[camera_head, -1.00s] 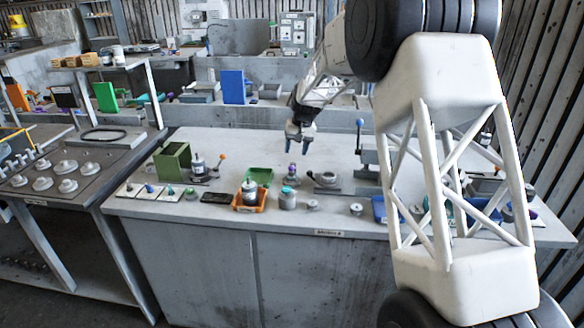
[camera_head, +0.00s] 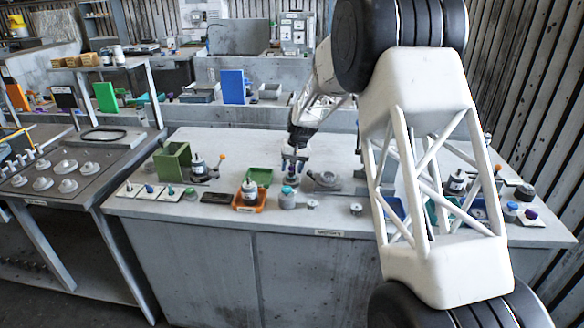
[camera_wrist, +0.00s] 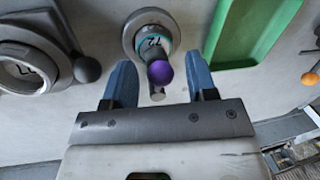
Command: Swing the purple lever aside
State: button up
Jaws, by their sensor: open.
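The purple lever's ball knob (camera_wrist: 160,73) shows in the wrist view, on a short lever over a round grey fixture (camera_wrist: 150,35) with a teal ring and a dark printed label. My gripper (camera_wrist: 159,64) is open, one blue finger on each side of the knob, with a visible gap on both sides in this view. In the head view my gripper (camera_head: 293,162) is low over the workbench (camera_head: 190,222) at the fixture, hiding most of it. I cannot tell the fingertips' exact height relative to the knob.
A green tray (camera_wrist: 250,30) lies right of the fixture in the wrist view. A grey round part with a black ball handle (camera_wrist: 86,69) is at left. In the head view, a teal-topped jar (camera_head: 288,197) and an orange tray (camera_head: 240,206) stand nearby in front.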

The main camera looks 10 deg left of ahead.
jog(key=shift+c, duration=0.3)
jog(key=c, duration=0.8)
